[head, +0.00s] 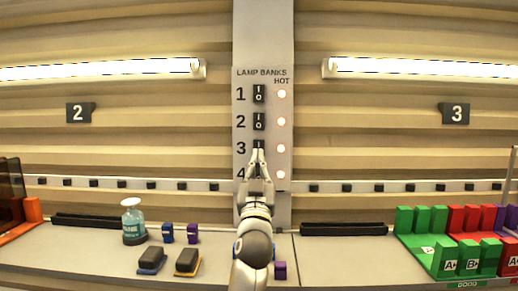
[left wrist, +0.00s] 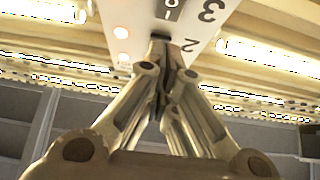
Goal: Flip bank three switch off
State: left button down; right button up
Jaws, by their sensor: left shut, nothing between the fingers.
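The lamp bank panel (head: 243,76) is a pale upright strip with black rocker switches beside the numbers 1 to 4. A black switch beside the number 3 shows in the left wrist view (left wrist: 171,10). The round light beside number 3 (head: 281,148) glows, as do the others in that column. My left gripper (head: 258,154) is shut and empty, with its tips up at the bank three switch. I cannot tell whether they touch it. My right gripper is out of view.
Green and red holders (head: 447,257) stand at right. Lit tubes (head: 100,70) hang on the slatted wall. Space before the panel is otherwise clear.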

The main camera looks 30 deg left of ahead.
aim_at(260, 147)
pick_arm(q)
jog(key=w+a, duration=0.2)
jog(key=w, duration=0.1)
jog(key=w+a, duration=0.1)
jog(key=w, duration=0.1)
jog(key=shift+r+p, duration=0.25)
jog(key=shift+p, duration=0.1)
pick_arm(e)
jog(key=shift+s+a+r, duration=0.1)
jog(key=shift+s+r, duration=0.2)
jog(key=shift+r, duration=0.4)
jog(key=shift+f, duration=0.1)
pick_arm(q)
jog(key=shift+w+a+f+b, duration=0.25)
jog(key=shift+f+b, duration=0.25)
jog(key=shift+b, duration=0.6)
jog(key=shift+w+r, duration=0.15)
jog(key=shift+w, duration=0.05)
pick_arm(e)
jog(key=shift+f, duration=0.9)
pick_arm(q)
jog(key=shift+s, duration=0.1)
